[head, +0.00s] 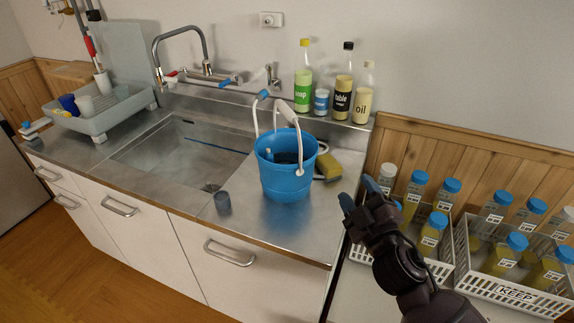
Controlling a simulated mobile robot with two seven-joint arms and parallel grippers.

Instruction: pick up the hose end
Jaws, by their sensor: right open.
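A thin white hose (255,118) shows behind the blue bucket (287,180), near a small wall tap (272,76) with a blue part at its lower left. Its lower end passes behind or into the bucket, so I cannot make out the hose end clearly. The bucket stands on the steel counter with its white-gripped handle raised and something dark inside. My right gripper (361,196) is open and empty, to the right of the bucket and apart from it, near the counter's right edge. My left gripper is not in view.
Several bottles (341,95) stand on the back ledge. A yellow sponge (328,166) lies right of the bucket, a grey cup (222,203) front left. White crates (441,270) of blue-capped jars are at right. The sink (180,155) is left; the counter's front right is clear.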

